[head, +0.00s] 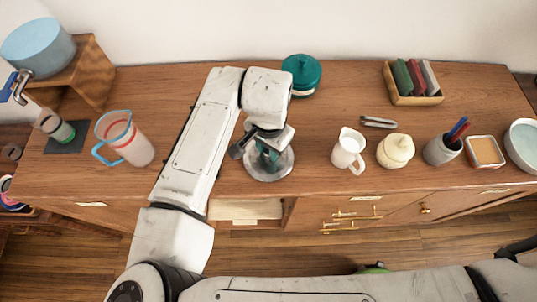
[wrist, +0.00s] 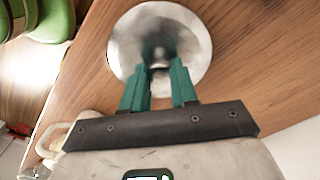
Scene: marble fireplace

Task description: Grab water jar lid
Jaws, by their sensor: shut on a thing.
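The round silver metal lid (head: 265,174) is near the middle of the wooden counter, below my wrist. In the wrist view the lid (wrist: 190,35) shows as a shiny disc with a small knob at its centre. My gripper (head: 265,155) reaches down over it, and its teal fingers (wrist: 157,70) stand on either side of the knob, shut on it. The gripper covers part of the lid in the head view. I cannot tell whether the lid touches the counter or is slightly raised.
A teal lidded jar (head: 301,75) stands behind the lid. A white creamer (head: 348,150) and a cream pot (head: 395,150) stand to the right, and a clear pitcher (head: 125,140) to the left. The wooden counter (head: 215,187) is bare around the lid.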

